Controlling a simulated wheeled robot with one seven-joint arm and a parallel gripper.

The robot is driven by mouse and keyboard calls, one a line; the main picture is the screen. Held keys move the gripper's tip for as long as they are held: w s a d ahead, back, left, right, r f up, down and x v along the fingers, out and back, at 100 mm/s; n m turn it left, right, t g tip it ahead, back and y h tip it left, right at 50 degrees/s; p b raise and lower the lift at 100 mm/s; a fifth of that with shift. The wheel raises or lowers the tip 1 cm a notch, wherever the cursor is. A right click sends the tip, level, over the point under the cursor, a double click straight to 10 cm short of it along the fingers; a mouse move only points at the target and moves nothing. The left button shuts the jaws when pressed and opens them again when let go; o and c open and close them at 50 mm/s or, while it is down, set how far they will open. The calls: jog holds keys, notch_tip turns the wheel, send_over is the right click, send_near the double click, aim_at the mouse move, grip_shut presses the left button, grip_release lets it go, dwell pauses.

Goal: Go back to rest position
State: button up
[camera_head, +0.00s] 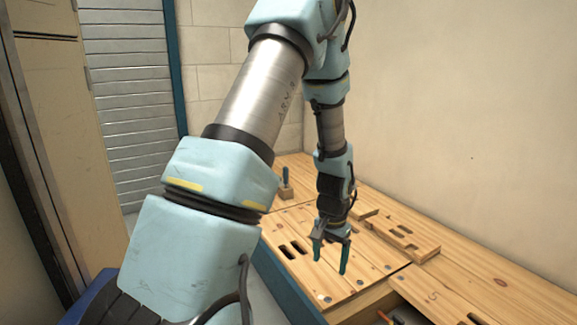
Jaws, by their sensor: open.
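My gripper (331,258) hangs down over the wooden bench top (310,281), its two teal fingers apart with nothing between them. The fingertips appear just above a slotted board on the bench; I cannot tell the exact gap. My arm runs from the lower left up to the top of the view and down again to the gripper, hiding part of the bench and the back wall.
A small block with a teal-handled tool (286,184) stands at the bench's far left. A loose slotted wooden piece (402,234) lies right of the gripper. An open drawer or recess (398,309) shows at the front. Plain walls stand behind; a slatted shutter (128,95) is at left.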

jog(key=s+a+r+n+t, duration=0.1)
jog(key=s+a+r+n, duration=0.25)
jog(key=a+r, duration=0.45)
jog(key=s+a+r+n, duration=0.3)
jog(key=s+a+r, duration=0.3)
jog(key=a, duration=0.4)
notch_tip(320, 180, up, 36)
jog(key=p, duration=3.5)
jog(key=shift+w+p, duration=0.3)
jog(key=shift+w, duration=0.1)
